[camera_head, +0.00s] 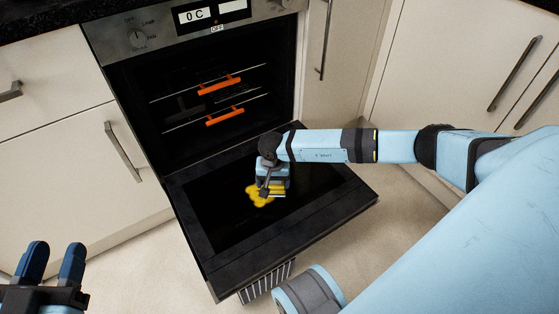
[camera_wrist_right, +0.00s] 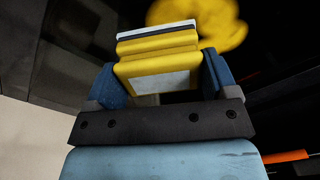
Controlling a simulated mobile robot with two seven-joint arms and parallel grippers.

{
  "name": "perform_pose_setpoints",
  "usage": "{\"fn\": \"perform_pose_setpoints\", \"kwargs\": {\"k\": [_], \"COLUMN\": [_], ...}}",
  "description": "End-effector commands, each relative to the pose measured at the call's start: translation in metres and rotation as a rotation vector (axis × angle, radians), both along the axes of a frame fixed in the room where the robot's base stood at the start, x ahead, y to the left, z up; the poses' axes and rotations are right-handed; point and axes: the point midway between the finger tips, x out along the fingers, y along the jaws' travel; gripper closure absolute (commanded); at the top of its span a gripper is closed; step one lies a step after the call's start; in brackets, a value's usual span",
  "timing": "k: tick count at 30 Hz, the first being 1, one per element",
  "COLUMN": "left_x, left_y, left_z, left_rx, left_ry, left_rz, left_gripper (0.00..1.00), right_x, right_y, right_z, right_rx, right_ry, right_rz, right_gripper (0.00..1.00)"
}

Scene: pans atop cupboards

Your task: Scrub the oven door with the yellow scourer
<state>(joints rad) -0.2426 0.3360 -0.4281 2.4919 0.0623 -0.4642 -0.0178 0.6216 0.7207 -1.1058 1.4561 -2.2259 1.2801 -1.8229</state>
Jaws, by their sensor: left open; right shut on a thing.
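The oven door (camera_head: 330,213) is folded down and lies open in front of the oven, with a dark glass inner face. A yellow patch (camera_head: 257,197), like a stain, is on the glass and also shows in the right wrist view (camera_wrist_right: 215,22). My right gripper (camera_head: 270,182) is over the middle of the door, shut on the yellow scourer (camera_wrist_right: 158,68), which has a pale layer on its far side. The scourer is beside or over the patch; whether it touches the glass I cannot tell. My left gripper (camera_head: 55,263) is open and empty at the lower left.
The oven cavity (camera_head: 200,105) holds racks with orange handles (camera_head: 224,116). Cream cupboards (camera_head: 75,160) with dark handles stand on both sides. The pale floor (camera_head: 140,260) is clear left of the door.

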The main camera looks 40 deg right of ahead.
Motion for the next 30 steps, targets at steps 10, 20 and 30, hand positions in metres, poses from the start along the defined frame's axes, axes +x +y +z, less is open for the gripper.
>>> {"fn": "perform_pose_setpoints", "kwargs": {"k": [10,20,30], "left_x": [0.000,0.000,0.000], "left_y": [0.000,0.000,0.000], "left_z": [0.000,0.000,0.001], "left_rx": [-0.002,-0.002,-0.002], "left_ry": [0.000,0.000,0.000], "left_rz": [0.001,0.001,0.001], "left_gripper": [0.57,0.57,0.57], "right_x": [-0.001,0.000,0.001], "right_y": [0.022,0.054,0.046], "right_z": [-0.002,-0.001,0.000], "right_rx": [0.005,0.007,0.002], "right_ry": [0.002,0.004,0.002], "right_rz": [0.004,0.004,0.001], "right_gripper": [0.46,0.46,0.46]}}
